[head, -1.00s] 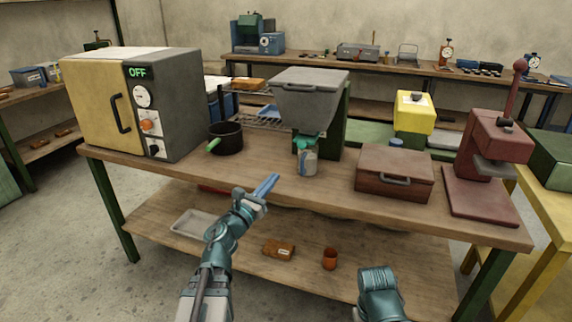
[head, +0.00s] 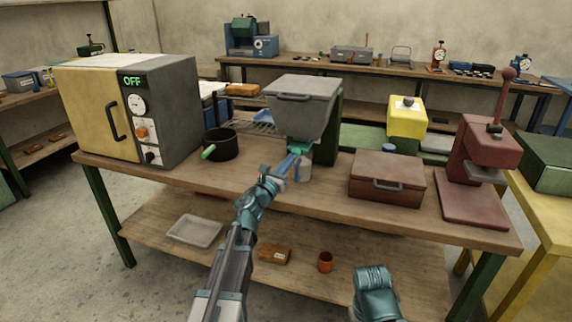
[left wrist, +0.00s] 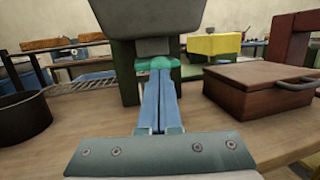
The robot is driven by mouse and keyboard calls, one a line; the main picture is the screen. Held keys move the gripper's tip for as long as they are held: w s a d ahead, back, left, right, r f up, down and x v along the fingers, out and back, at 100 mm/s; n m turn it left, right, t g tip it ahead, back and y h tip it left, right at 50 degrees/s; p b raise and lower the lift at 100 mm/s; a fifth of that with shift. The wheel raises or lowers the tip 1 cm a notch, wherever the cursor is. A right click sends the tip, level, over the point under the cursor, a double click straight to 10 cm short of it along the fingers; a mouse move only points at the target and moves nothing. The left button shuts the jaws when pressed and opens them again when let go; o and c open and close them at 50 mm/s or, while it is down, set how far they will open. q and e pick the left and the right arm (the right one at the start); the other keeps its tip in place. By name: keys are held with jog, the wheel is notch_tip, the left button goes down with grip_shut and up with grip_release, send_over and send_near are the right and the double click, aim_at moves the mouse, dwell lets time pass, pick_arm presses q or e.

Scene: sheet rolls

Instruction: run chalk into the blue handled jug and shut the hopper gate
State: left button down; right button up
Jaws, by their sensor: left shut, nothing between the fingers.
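The grey hopper (head: 300,100) stands on a green frame at the back of the workbench. A teal gate piece (head: 299,150) sits under its spout; it also shows in the left wrist view (left wrist: 162,63), right beyond my fingertips. My right gripper is out of view; only part of that arm shows.
A black pot (head: 220,144) with a green handle and an oven (head: 135,110) reading OFF stand left of the hopper. A brown box (head: 387,178) and a red press (head: 478,175) stand to the right. The bench's front strip is clear.

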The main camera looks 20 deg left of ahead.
pick_arm(q)
jog(key=shift+w, duration=1)
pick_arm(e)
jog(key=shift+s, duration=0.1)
pick_arm(q)
jog(key=b+v, duration=0.2)
jog(key=v, duration=1.2)
jog(key=shift+s+b, duration=0.25)
jog(key=shift+b, duration=0.1)
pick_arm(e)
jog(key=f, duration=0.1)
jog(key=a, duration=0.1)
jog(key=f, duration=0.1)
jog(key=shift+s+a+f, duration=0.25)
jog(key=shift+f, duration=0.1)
